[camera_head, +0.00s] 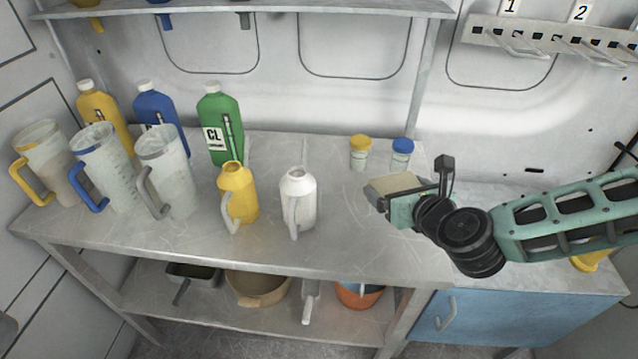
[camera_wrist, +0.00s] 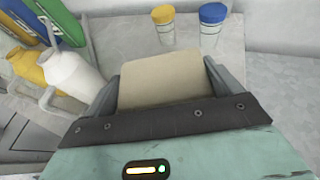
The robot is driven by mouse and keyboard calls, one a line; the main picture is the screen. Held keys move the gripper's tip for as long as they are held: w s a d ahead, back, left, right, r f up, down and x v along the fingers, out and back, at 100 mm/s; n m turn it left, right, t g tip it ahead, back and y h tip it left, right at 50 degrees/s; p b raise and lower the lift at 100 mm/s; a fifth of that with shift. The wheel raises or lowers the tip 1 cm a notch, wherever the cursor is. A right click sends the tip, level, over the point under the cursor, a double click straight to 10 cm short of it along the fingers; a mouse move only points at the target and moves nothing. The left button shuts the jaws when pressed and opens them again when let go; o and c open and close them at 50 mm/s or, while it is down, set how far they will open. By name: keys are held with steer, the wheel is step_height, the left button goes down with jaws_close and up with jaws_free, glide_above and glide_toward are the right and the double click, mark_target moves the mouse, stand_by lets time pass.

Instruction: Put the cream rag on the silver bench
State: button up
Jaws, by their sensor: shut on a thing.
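The cream rag (camera_wrist: 165,78) is between the two fingers of my gripper (camera_wrist: 162,88) in the wrist view, and my gripper is shut on it. In the head view the rag (camera_head: 394,184) shows as a folded cream pad at the tip of my gripper (camera_head: 385,199). My gripper is over the right end of the silver bench (camera_head: 345,245), in front of the two small jars. I cannot tell whether the rag touches the bench top.
A yellow-capped jar (camera_head: 360,153) and a blue-capped jar (camera_head: 402,154) stand just behind my gripper. A white jug (camera_head: 298,202) and a yellow jug (camera_head: 238,195) stand left, with several bottles and pitchers beyond. A blue cabinet (camera_head: 500,312) adjoins at right. The bench's front right is clear.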

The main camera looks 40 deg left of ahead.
mark_target(387, 230)
step_height(387, 230, down, 10)
steer(key=p, duration=0.3)
steer(key=shift+r, duration=0.2)
steer(key=shift+f, duration=0.2)
steer(key=shift+f, duration=0.1)
steer(key=shift+f+b, duration=0.15)
steer(key=shift+b, duration=0.25)
steer(key=o, duration=0.7)
steer(key=shift+r, duration=0.2)
steer(key=b+v, duration=0.2)
steer(key=v, duration=1)
steer(key=shift+d, duration=0.1)
